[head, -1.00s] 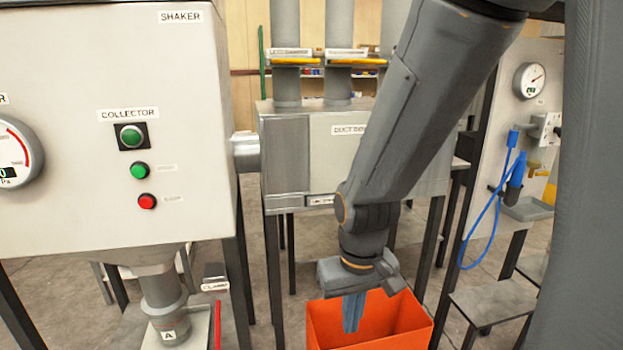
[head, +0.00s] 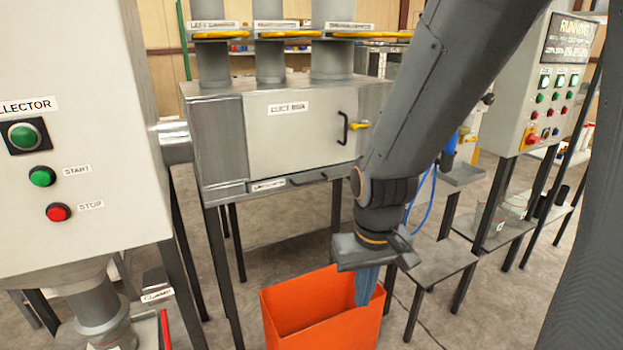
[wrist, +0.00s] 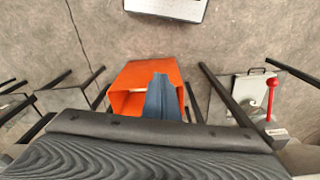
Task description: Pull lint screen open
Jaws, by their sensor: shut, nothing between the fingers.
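The lint screen (head: 262,187) is a narrow labelled panel along the lower front edge of the grey duct box (head: 285,135) in the head view. It has a dark horizontal bar handle (head: 309,178) and looks flush with the box. My gripper (head: 366,290) points down, to the right of and below that handle, in front of the box and apart from it. The fingers also show in the wrist view (wrist: 160,85). The lint screen is not recognisable in the wrist view.
An open orange bin (head: 290,330) stands on the floor by my gripper and shows in the wrist view (wrist: 135,72). The collector cabinet (head: 90,160) is at left. A low grey stand (head: 428,260) and a button panel (head: 550,90) are at right. Bare floor lies between box and bin.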

